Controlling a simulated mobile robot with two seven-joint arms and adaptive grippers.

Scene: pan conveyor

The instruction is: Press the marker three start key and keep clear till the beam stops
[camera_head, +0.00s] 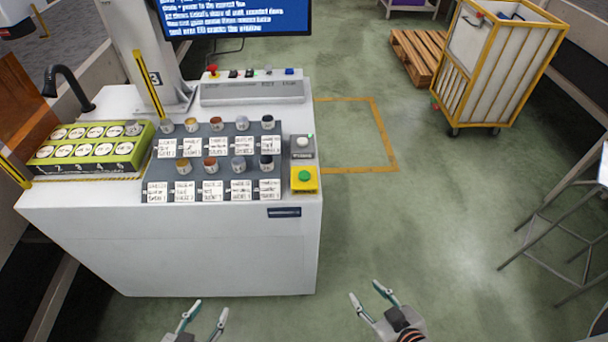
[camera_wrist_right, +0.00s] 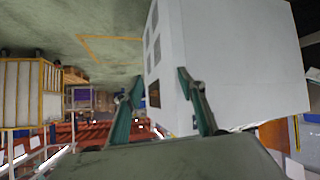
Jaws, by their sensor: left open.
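A green push button (camera_head: 304,175) sits on a yellow box (camera_head: 299,187) at the right front corner of the white machine cabinet (camera_head: 220,250). A grey box with a white button (camera_head: 302,142) and a small green light stands just behind it. I cannot read which one is the start key. A white post with a dark "3" (camera_head: 155,78) rises at the back left. My left gripper (camera_head: 209,306) is open and empty in front of the cabinet. My right gripper (camera_head: 366,290) is open and empty over the floor; its parted fingers (camera_wrist_right: 160,90) also show in the wrist view.
A dark rack of small labelled pots (camera_head: 215,165) and a green-yellow tray of white discs (camera_head: 85,150) lie on the cabinet top. A red mushroom button (camera_head: 212,70) is at the back. Floor right of the cabinet is clear up to a caged cart (camera_head: 490,70) and a stool (camera_head: 565,225).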

